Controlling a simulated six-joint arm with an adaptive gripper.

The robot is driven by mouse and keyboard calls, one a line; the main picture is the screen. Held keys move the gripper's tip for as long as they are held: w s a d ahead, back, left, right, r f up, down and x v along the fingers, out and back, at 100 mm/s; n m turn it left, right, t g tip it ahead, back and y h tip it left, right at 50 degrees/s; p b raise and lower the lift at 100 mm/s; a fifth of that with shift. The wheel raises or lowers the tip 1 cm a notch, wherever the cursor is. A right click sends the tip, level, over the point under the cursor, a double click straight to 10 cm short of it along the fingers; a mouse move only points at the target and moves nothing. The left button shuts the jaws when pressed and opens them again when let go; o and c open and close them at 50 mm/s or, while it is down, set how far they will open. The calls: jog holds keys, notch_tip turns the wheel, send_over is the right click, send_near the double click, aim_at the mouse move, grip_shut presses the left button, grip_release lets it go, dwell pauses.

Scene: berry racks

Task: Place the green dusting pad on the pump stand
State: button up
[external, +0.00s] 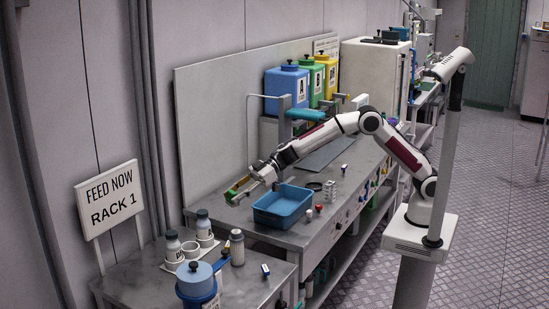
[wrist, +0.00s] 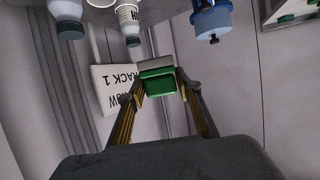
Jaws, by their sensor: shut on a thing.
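My gripper (external: 240,190) is at the left end of the long bench, beyond the blue tray. In the wrist view, my gripper (wrist: 160,85) has its two fingers closed on the green dusting pad (wrist: 158,84), which has a grey strip along one edge. In the external view the pad is small and mostly merged with the fingers. I cannot tell for certain which object is the pump stand.
A blue tray (external: 283,206) sits on the bench right of my gripper. A lower table at front left holds white bottles (external: 173,246) and a blue-lidded pot (external: 198,280). Blue, green and yellow containers (external: 287,86) stand at the back.

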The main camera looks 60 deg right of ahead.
jog(key=s+a+f, duration=1.4)
jog(key=s+a, duration=0.1)
jog(key=s, duration=0.1)
jog(key=shift+s+f, duration=0.25)
send_over(252, 292)
jog(key=shift+f, duration=3.1)
jog(key=shift+f, duration=1.9)
jog(key=shift+f, duration=0.2)
